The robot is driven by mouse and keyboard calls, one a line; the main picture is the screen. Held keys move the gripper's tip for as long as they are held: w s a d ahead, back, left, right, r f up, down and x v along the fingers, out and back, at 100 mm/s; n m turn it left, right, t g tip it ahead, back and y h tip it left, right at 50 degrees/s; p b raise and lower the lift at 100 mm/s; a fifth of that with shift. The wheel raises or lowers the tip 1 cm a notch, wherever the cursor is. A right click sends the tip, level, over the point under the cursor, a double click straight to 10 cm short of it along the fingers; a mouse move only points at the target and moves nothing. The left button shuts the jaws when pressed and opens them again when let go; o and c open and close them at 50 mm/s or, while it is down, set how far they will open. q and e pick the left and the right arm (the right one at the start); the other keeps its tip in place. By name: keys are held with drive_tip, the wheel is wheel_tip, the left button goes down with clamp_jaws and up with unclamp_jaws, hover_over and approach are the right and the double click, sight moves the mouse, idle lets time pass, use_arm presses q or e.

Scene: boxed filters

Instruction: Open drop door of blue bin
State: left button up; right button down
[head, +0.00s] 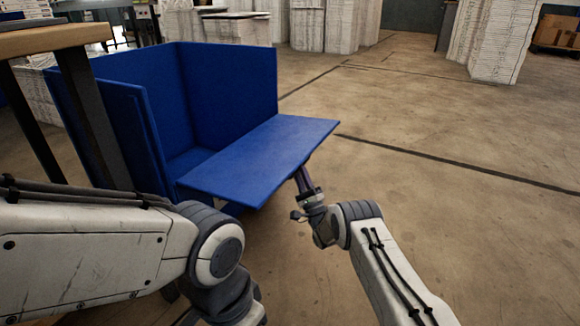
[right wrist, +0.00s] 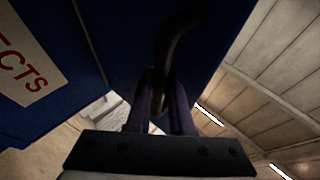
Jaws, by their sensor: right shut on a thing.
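The blue bin (head: 225,90) stands left of centre in the head view, with its inside visible and empty where I can see it. Its drop door (head: 265,160) is folded down and sticks out roughly level towards the right. My right gripper (head: 303,178) is under the door's outer edge. In the right wrist view the fingers (right wrist: 160,105) are shut on a dark curved handle (right wrist: 178,40) on the door's blue underside (right wrist: 115,35). My left arm crosses the lower left, but its gripper is outside the picture.
A table with a wooden top (head: 50,38) and dark legs stands close against the bin's left side. Stacks of white boxes (head: 505,40) stand further back. The concrete floor to the right (head: 460,210) is clear. A label with red letters (right wrist: 25,70) shows on the bin.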

drive_tip(key=shift+w+d, duration=0.1)
drive_tip(key=shift+d, duration=0.1)
idle(0.3)
drive_tip(key=c, duration=0.8)
unclamp_jaws()
drive_tip(key=p+v, duration=0.7)
drive_tip(key=v, duration=0.3)
drive_tip(key=shift+f, duration=0.35)
